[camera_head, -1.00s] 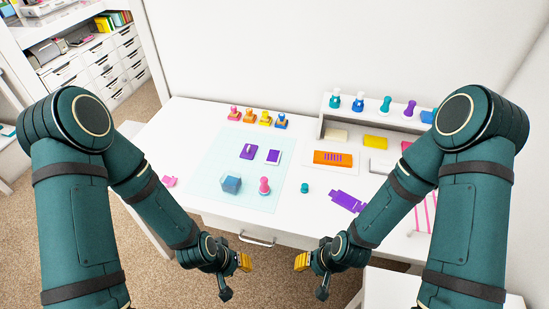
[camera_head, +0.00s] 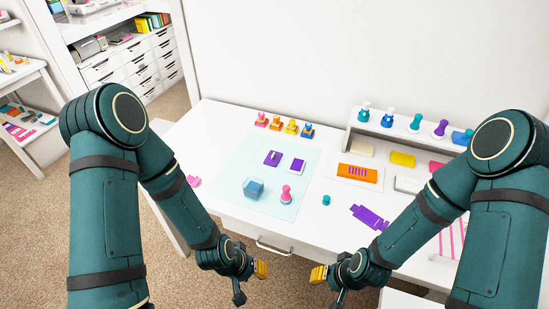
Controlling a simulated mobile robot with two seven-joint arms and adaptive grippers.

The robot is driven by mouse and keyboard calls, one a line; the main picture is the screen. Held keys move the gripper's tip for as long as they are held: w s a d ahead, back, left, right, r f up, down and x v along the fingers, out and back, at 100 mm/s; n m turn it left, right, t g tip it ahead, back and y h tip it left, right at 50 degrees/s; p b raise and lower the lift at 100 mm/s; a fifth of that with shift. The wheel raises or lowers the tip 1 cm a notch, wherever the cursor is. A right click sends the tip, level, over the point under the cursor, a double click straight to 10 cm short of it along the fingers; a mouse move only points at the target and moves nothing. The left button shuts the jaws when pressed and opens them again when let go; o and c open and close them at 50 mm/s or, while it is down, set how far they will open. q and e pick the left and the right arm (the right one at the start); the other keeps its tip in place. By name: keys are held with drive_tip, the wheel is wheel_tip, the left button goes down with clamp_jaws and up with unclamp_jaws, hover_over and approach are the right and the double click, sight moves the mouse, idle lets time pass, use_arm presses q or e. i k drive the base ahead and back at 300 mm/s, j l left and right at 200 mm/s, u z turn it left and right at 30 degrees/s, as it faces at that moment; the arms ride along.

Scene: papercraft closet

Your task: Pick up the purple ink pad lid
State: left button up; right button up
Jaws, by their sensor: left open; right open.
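A purple ink pad lid (camera_head: 272,158) lies on the pale blue mat (camera_head: 240,161) on the white desk, with a small light mark on its top. Just right of it is a white square with a purple centre, which looks like the open ink pad (camera_head: 297,166). My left gripper (camera_head: 260,270) and my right gripper (camera_head: 318,274) hang in front of the desk's near edge. Both are open and empty, well short of the lid and touching nothing.
A blue block (camera_head: 254,188) and a pink stamp (camera_head: 286,194) stand on the mat nearer me. Several stamps (camera_head: 285,125) line the back. An orange piece (camera_head: 357,173), a teal cap (camera_head: 326,200) and a purple cutout (camera_head: 369,217) lie to the right, before a shelf (camera_head: 351,137).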

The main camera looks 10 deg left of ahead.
sight(273, 159)
drive_tip(key=i+j, duration=0.1)
drive_tip(key=j, duration=0.25)
drive_tip(key=i+j, duration=0.15)
drive_tip(key=j, duration=0.25)
drive_tip(key=i+j, duration=0.1)
drive_tip(key=j, duration=0.25)
drive_tip(key=i+j, duration=0.1)
drive_tip(key=j, duration=0.25)
drive_tip(key=i+j, duration=0.15)
drive_tip(key=j, duration=0.25)
drive_tip(key=i+j, duration=0.1)
drive_tip(key=j, duration=0.25)
drive_tip(key=i+j+z, duration=0.1)
drive_tip(key=j, duration=0.25)
drive_tip(key=i+j+z, duration=0.15)
drive_tip(key=j, duration=0.25)
